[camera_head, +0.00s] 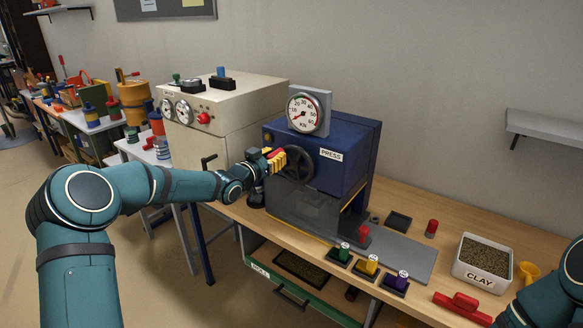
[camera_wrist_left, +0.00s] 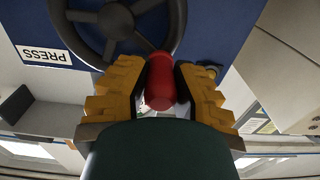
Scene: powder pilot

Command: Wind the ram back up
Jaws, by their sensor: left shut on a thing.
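The blue press (camera_head: 345,170) stands on the wooden bench, with a dark handwheel (camera_head: 300,166) on its front. My left gripper (camera_head: 274,158) is at the wheel's left rim. In the left wrist view its yellow fingers are shut around the wheel's red handle (camera_wrist_left: 160,84), and the dark wheel (camera_wrist_left: 118,22) shows beyond it. The round kN gauge (camera_head: 303,113) sits on top of the press, its needle toward the low end. The ram is not clearly visible behind the dark front guard (camera_head: 305,207). My right gripper is out of view; only part of that arm shows.
A cream machine (camera_head: 225,110) with dials stands left of the press. Green, yellow and purple knobbed pieces (camera_head: 368,268) line the bench front. A clay box (camera_head: 483,262), a yellow funnel (camera_head: 529,271) and a red-handled tool (camera_head: 462,305) are at right.

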